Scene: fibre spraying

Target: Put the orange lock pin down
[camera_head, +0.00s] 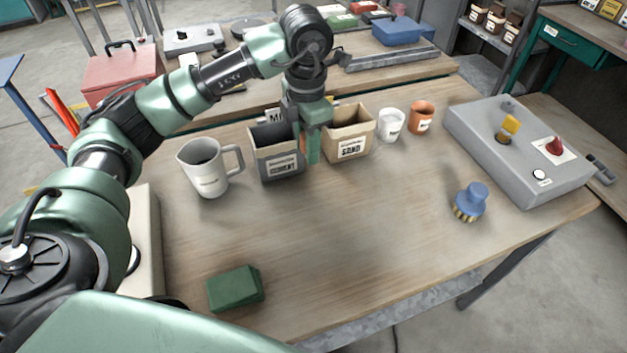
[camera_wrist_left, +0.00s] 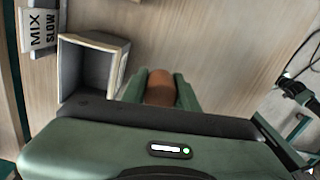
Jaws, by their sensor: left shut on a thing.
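My left gripper (camera_head: 312,158) points down at the bench, in front of the gap between the cement box and the sand box. In the left wrist view its two green fingers (camera_wrist_left: 160,92) are shut on an orange-brown rounded piece (camera_wrist_left: 160,86), which looks like the orange lock pin. Only one end of the pin shows there; the rest is hidden by the gripper body. I cannot tell whether the pin touches the bench. My right gripper is in neither view.
The grey cement box (camera_head: 278,165) and tan sand box (camera_head: 350,143) stand close by. A mug (camera_head: 207,178), white cup (camera_head: 390,126), orange cup (camera_head: 421,118), control box (camera_head: 520,165), blue brush (camera_head: 471,199) and green block (camera_head: 235,289) surround a clear bench (camera_head: 350,240) middle.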

